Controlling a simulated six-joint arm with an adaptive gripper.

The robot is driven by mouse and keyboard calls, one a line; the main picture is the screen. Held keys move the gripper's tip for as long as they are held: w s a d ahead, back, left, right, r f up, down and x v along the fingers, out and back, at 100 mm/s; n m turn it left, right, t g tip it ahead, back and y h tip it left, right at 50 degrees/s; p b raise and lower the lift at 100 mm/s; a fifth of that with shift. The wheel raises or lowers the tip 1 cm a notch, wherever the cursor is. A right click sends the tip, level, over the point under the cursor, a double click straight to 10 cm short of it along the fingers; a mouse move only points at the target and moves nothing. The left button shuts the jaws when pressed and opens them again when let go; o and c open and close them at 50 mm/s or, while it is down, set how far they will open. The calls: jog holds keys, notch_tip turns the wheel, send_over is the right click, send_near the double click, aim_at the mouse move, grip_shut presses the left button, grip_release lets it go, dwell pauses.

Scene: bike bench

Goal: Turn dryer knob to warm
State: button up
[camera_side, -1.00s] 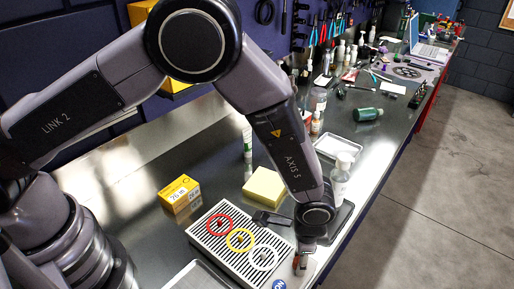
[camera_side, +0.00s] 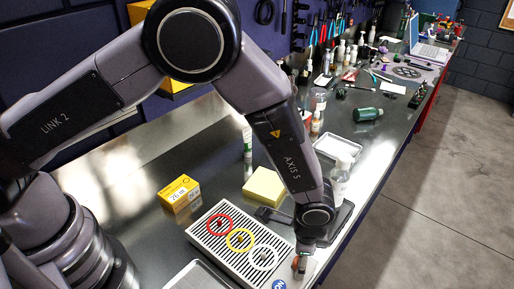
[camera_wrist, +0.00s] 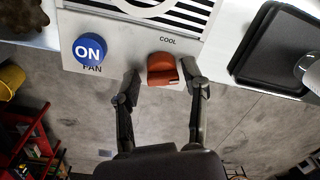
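The dryer (camera_side: 205,232) is a light slatted box on the bench. Its front panel (camera_wrist: 120,58) fills the top of the wrist view. The orange-red knob (camera_wrist: 162,69) is on this panel, with the word COOL printed above and to its right. The word for warm is not seen. My gripper (camera_wrist: 160,72) is open, with one finger on each side of the knob. The right finger is against or very near the knob's right side. A small gap shows at the left finger. In the side view my gripper (camera_side: 300,264) is at the dryer's near right end.
A blue ON fan button (camera_wrist: 89,48) is left of the knob. Red, yellow and white rings (camera_side: 240,239) are on the dryer's top. A dark tray (camera_wrist: 282,45) and a bottle (camera_side: 340,180) stand close by on the right. A yellow sponge-like block (camera_side: 264,187) is behind.

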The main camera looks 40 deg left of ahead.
jog(key=shift+o, duration=0.5)
jog(key=shift+a, duration=0.1)
notch_tip(320, 180, up, 12)
jog(key=shift+s+d, duration=0.2)
jog(key=shift+s, duration=0.05)
jog(key=a+r+n+t+h, duration=0.15)
jog(key=a+r+n, duration=0.45)
jog(key=a+r, duration=1.45)
jog(key=s+a+r+n+t, duration=0.1)
jog(key=s+a+n, duration=0.2)
jog(key=s+a, duration=0.3)
jog(key=s+a+r+n+t+y, duration=0.1)
jog(key=s+a+r+n+t, duration=0.1)
jog(key=s+a, duration=0.5)
jog(key=s+n, duration=0.1)
jog(key=s, duration=0.1)
jog(key=shift+s+a+r, duration=0.2)
jog(key=shift+s+r, duration=0.1)
jog(key=shift+s, duration=0.1)
